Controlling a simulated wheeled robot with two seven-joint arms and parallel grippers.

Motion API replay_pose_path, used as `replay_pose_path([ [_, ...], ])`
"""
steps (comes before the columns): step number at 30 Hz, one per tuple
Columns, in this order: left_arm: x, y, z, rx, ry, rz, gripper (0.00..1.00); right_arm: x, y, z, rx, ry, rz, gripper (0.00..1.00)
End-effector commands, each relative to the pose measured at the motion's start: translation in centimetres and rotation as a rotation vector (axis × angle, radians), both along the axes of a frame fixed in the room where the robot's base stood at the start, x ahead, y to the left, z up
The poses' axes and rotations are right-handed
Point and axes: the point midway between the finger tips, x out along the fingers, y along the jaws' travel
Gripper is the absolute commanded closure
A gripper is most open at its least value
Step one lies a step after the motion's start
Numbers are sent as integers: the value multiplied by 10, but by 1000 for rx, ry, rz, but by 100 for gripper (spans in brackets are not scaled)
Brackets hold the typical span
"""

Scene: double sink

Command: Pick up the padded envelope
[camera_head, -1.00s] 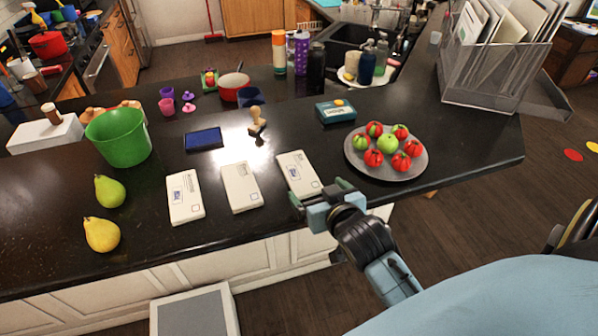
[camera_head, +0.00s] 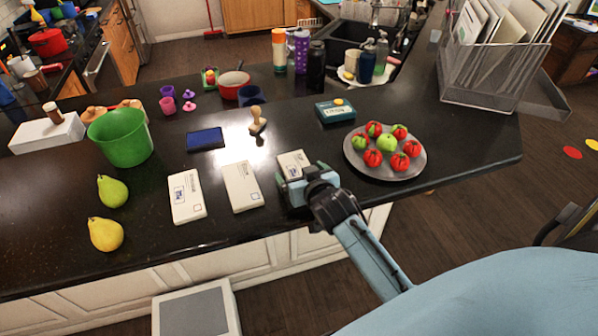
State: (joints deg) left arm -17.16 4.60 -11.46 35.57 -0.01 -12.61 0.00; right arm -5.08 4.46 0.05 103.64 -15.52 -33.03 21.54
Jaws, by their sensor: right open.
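Three white envelopes lie in a row on the black counter: a left one (camera_head: 186,197), a middle one (camera_head: 242,187) and a right one (camera_head: 293,160). All look thick; I cannot tell which one the task calls padded. My right gripper (camera_head: 302,174) is open over the near part of the right envelope, with its fingers toward that envelope's two sides. The gripper hides the envelope's near end, and I cannot tell whether they touch. My left gripper is not in view.
A plate of tomatoes (camera_head: 415,172) stands close to the right of my gripper. Behind are a wooden stamp (camera_head: 257,121), a blue ink pad (camera_head: 205,139) and a teal box (camera_head: 335,110). A green bucket (camera_head: 120,138) and two pears (camera_head: 106,234) are at the left.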

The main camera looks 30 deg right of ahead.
Motion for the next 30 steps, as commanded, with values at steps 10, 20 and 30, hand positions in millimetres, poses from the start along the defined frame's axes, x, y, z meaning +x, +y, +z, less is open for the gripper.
replay_pose_path([
  [10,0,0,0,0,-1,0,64,0,0,0,-1,0,0,35],
  [20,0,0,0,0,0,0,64,-1,0,0,-1,0,0,55],
  [30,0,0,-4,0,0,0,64,0,0,42,-2,-6,0,55],
])
